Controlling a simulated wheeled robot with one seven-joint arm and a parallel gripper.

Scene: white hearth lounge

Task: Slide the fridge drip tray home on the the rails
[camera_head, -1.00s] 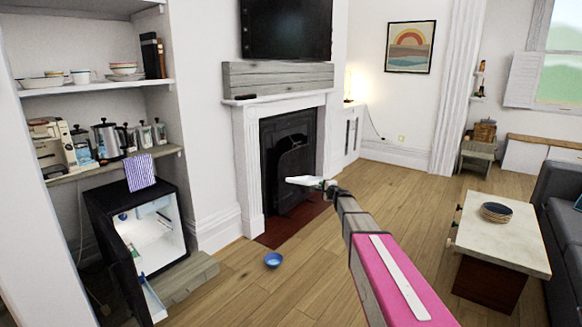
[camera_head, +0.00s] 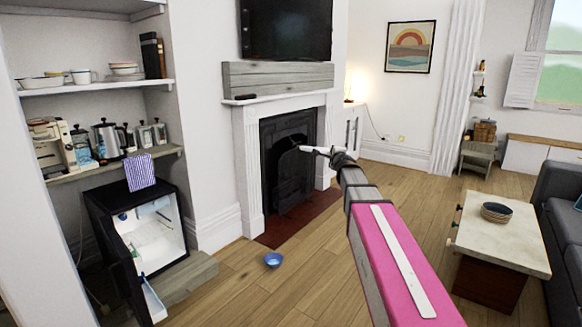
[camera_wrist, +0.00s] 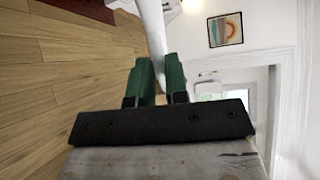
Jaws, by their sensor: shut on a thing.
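The drip tray (camera_head: 314,149) is a thin white piece. My gripper (camera_head: 333,154) is shut on it and holds it up in the air, in front of the fireplace in the head view. In the wrist view the tray (camera_wrist: 152,28) rises, seen narrow, between the green fingers of my gripper (camera_wrist: 155,75). The small black fridge (camera_head: 173,228) stands low at the left with its door open and its white inside lit. My gripper and the tray are well to the right of it. The rails are too small to make out.
A blue bowl (camera_head: 273,260) lies on the floor between the fridge and my arm. A low grey step (camera_head: 190,277) is beside the fridge. A coffee table (camera_head: 503,238) stands at the right. The wooden floor between is mostly clear.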

